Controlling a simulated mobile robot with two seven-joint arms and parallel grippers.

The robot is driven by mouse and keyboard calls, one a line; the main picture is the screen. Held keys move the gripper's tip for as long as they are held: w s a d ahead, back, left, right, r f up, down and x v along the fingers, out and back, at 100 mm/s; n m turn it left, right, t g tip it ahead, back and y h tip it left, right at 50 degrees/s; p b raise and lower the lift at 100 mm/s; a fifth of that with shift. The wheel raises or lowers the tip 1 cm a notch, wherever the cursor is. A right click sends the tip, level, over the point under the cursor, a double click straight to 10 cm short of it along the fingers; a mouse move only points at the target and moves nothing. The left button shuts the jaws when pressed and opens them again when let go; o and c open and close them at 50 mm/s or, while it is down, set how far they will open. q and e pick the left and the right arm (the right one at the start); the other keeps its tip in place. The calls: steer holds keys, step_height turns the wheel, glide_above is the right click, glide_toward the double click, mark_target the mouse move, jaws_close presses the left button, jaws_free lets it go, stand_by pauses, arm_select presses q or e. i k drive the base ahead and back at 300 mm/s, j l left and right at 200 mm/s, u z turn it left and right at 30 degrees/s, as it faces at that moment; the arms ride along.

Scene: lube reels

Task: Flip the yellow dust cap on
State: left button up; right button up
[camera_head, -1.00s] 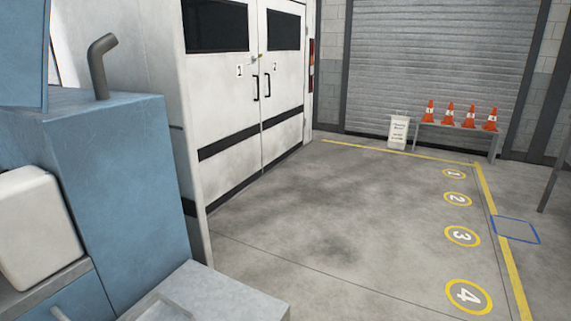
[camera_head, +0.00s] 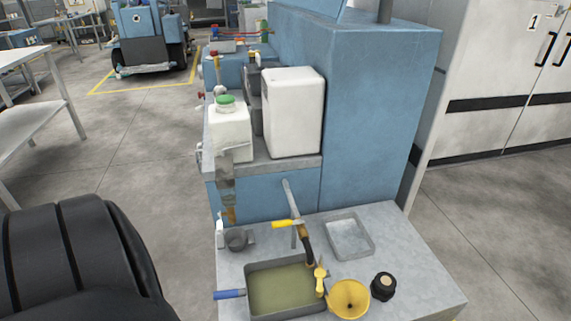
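A grey bench (camera_head: 420,290) stands at the lower middle of the head view. On it, a tray (camera_head: 280,287) holds greenish liquid. A black spout (camera_head: 306,243) with a yellow lever (camera_head: 288,224) reaches down to the tray's far right corner. A small yellow piece (camera_head: 320,279) is at the tray's right rim; it may be the dust cap, but I cannot tell for certain or see whether it covers anything. Beside it are a yellow funnel-like round part (camera_head: 349,298) and a black knob-like part (camera_head: 384,286). Neither gripper is in view.
A blue cabinet (camera_head: 365,110), a white container (camera_head: 293,115) and a green-capped jug (camera_head: 230,135) stand behind the bench. A blue handle (camera_head: 229,294) sticks out left of the tray. A black ribbed rounded shape (camera_head: 80,260) fills the lower left. Floor (camera_head: 150,170) beyond is open.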

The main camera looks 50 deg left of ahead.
mark_target(320, 273)
steer(key=u, duration=1.15)
